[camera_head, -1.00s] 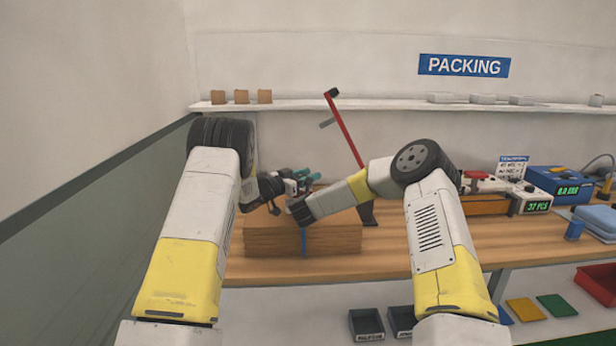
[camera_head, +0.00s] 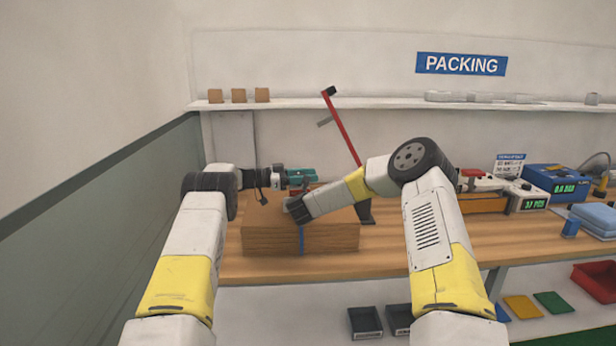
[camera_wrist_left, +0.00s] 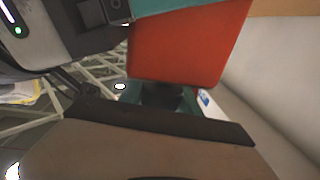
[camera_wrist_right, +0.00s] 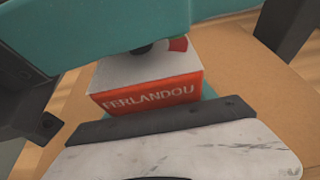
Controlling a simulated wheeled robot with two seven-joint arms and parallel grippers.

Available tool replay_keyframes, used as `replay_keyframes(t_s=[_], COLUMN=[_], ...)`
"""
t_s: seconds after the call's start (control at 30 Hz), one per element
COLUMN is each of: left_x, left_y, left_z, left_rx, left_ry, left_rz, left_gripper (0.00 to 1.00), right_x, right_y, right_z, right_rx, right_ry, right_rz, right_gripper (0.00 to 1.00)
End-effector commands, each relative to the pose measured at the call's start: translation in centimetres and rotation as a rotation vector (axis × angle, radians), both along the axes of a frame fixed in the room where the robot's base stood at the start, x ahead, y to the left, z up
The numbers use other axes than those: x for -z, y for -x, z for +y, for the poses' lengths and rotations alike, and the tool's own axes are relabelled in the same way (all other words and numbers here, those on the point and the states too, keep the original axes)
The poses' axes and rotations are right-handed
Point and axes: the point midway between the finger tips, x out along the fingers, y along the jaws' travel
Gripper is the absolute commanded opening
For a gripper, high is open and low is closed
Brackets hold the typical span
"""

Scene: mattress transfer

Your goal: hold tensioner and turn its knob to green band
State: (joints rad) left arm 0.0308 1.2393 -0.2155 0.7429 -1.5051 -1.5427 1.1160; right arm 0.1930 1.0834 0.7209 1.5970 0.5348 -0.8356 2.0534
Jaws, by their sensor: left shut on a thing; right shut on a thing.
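The tensioner (camera_head: 301,178), with teal parts and a red and white body, is at the box's top behind my right gripper in the head view. My left gripper (camera_head: 281,180) is shut on it from the left. My right gripper (camera_head: 296,208) is shut on it from the front. In the right wrist view its body (camera_wrist_right: 150,84) has a red FERLANDOU label. A dark knob (camera_wrist_right: 141,48) and part of a red-marked dial (camera_wrist_right: 177,44) show under the teal part. The green band is hidden. In the left wrist view the tensioner's red side (camera_wrist_left: 188,45) is close.
The cardboard box (camera_head: 270,238) with a blue strap (camera_head: 301,240) stands on the wooden bench (camera_head: 400,250). A red lever on a stand (camera_head: 342,128) rises behind it. Blue and white devices (camera_head: 556,182) stand at right. Dark bins (camera_head: 364,322) are below.

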Motion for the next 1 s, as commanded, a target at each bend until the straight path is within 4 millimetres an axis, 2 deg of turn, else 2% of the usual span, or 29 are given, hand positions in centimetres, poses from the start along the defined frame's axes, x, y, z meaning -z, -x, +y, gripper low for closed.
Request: replay_keyframes(t_s=[0.6, 0.63, 0.7, 0.73, 1.0], left_x=[-0.04, -0.04, -0.03, -0.03, 0.03], left_y=[0.12, 0.11, 0.13, 0.14, 0.18], left_z=[0.15, 0.14, 0.13, 0.12, 0.07], left_rx=[0.032, 0.032, 0.032, 0.033, 0.034], left_ry=[-0.005, -0.005, -0.005, -0.005, -0.004], left_rz=[-0.003, -0.003, -0.002, -0.002, -0.001], left_gripper=[0.0, 0.43, 0.57, 0.61, 0.61], right_x=[-0.09, -0.09, -0.09, -0.1, -0.15], right_y=[0.01, 0.0, -0.01, -0.01, -0.04], right_z=[0.01, 0.0, -0.01, -0.01, -0.01], right_rx=[-0.001, -0.001, 0.0, 0.0, 0.001], right_ry=[0.003, 0.003, 0.002, 0.002, 0.001], right_rz=[-0.002, -0.002, -0.002, -0.002, -0.003], right_gripper=[0.0, 0.0, 0.0, 0.0, 0.0])
